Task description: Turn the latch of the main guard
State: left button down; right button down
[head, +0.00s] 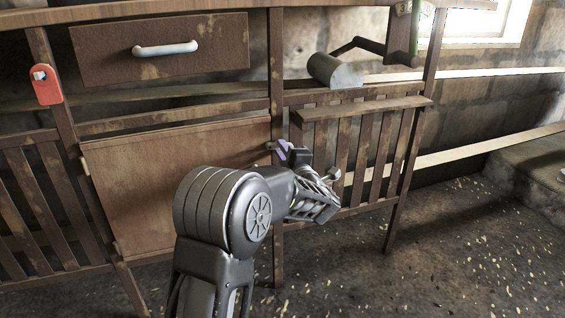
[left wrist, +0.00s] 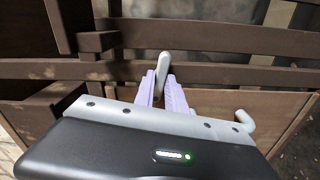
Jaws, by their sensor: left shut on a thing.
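My left gripper (head: 283,149) is at the wooden post between a solid brown panel (head: 180,180) and a slatted panel (head: 374,150). In the left wrist view its two pale purple fingers (left wrist: 166,88) are closed on a small light grey latch (left wrist: 163,62), whose rounded end sticks out beyond the fingertips. In the head view the latch is mostly hidden by the gripper. I cannot tell for sure which panel is the main guard. My right gripper is in neither view.
A light grey hooked handle (left wrist: 246,121) is beside the gripper. A drawer with a white handle (head: 165,49) is above left, and a red tag-like piece (head: 46,85) is on the left post. A grey rounded part (head: 334,71) is above the slats. The floor at right is open.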

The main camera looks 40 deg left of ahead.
pick_arm(q)
jog(key=shift+f+n+b, duration=0.1)
jog(key=shift+n+b, duration=1)
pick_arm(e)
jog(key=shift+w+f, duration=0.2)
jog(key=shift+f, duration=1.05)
pick_arm(q)
jog(key=c, duration=1.4)
grip_release()
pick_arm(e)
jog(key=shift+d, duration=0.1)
